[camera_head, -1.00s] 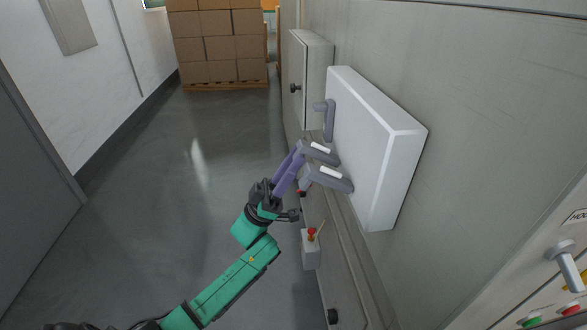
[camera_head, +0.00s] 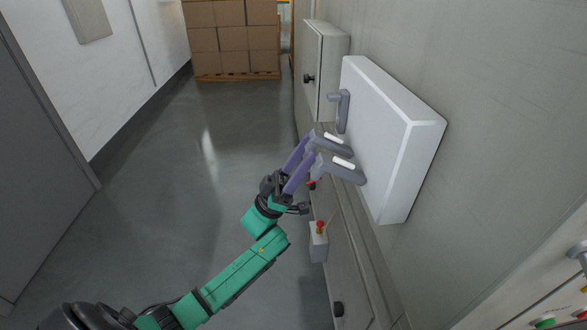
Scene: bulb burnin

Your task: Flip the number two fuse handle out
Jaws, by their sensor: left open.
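A white fuse box (camera_head: 385,135) is fixed to the wall on the right, with grey handles on its left face. The middle handle (camera_head: 333,145), second in the row, and the near handle (camera_head: 340,169) both stick out to the left, each with a white strip. My left gripper (camera_head: 312,147) has its purple fingers spread at the outer ends of these two handles. Its fingertips overlap them in the picture, so I cannot tell whether they touch. My right gripper is not in view.
A grey cabinet (camera_head: 325,68) with a black knob is beyond the box. A small grey box with a red button (camera_head: 319,238) is below. Stacked cartons (camera_head: 233,40) stand at the back. The floor (camera_head: 215,160) to the left is clear.

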